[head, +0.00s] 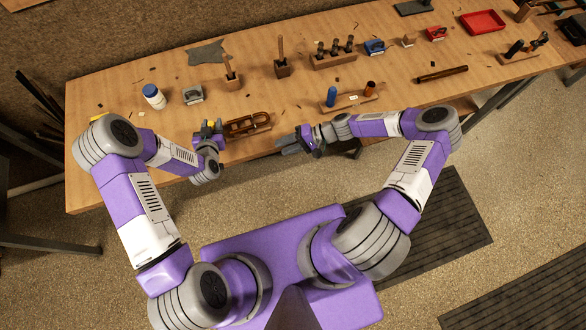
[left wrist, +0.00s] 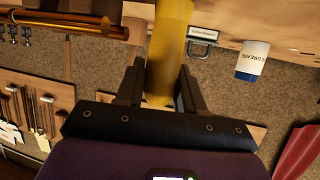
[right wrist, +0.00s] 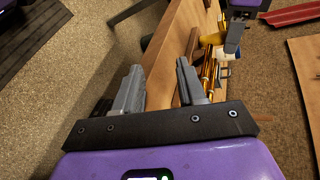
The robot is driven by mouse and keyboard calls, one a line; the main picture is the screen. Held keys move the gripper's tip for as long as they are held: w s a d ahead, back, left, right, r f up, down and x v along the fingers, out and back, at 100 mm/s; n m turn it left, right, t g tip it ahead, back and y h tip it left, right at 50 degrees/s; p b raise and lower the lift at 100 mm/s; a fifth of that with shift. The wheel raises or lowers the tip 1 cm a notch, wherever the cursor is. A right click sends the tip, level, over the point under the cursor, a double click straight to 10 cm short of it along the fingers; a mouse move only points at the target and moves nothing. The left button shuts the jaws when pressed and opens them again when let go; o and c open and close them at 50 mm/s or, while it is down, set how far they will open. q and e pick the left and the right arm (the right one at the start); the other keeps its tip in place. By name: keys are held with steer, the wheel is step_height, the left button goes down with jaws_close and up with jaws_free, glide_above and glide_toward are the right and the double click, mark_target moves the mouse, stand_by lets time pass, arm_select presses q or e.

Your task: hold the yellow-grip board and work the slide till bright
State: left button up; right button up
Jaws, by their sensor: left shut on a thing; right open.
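The yellow grip (left wrist: 170,45) stands between the two fingers of my left gripper (left wrist: 163,78), which is shut on it. In the head view my left gripper (head: 210,131) is at the bench's front edge. The wooden board with the brass slide (head: 247,124) lies just right of it; brass tubing (left wrist: 70,20) shows at the top left of the left wrist view. My right gripper (head: 287,143) is open and empty, right of the board and apart from it. The right wrist view shows its spread fingers (right wrist: 157,82) and the brass tubes (right wrist: 208,72) beyond. The slide's shine is too small to judge.
A wooden stand with a blue cylinder (head: 331,97) is right of the board. Several tools line the bench's back. Bare bench top lies between board and back row.

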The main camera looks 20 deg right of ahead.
steer(key=s+a+f+n+g+h, duration=0.1)
steer(key=s+h, duration=0.3)
steer(key=s, duration=0.3)
steer(key=s+a+n+h, duration=0.1)
steer(key=s+h, duration=0.3)
steer(key=s, duration=0.4)
steer(key=shift+a+f+n+g+h, duration=0.3)
steer(key=shift+f+n+g, duration=0.05)
steer(key=shift+n+g, duration=0.05)
steer(key=shift+c, duration=0.2)
